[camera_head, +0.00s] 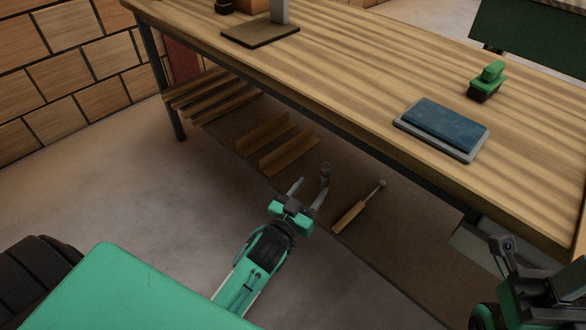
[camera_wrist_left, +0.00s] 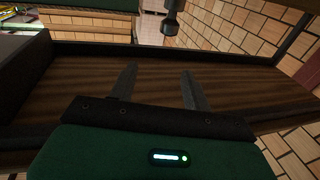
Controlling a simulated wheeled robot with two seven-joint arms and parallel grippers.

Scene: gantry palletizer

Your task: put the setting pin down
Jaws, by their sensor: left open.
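In the left wrist view a dark, wide-ended pin (camera_wrist_left: 171,22) stands past the open fingers (camera_wrist_left: 157,74), slightly right of centre. The fingers are spread with nothing between them. I cannot tell whether the pin rests on anything.
The wooden table (camera_head: 340,70) bears a blue pad on a grey tray (camera_head: 440,129), a green tool (camera_head: 487,82) and a dark stand base (camera_head: 260,30). Below it, a wooden-handled tool (camera_head: 352,212) and angled wooden strips (camera_head: 262,135) lie on a low brown surface. Bare floor is at left.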

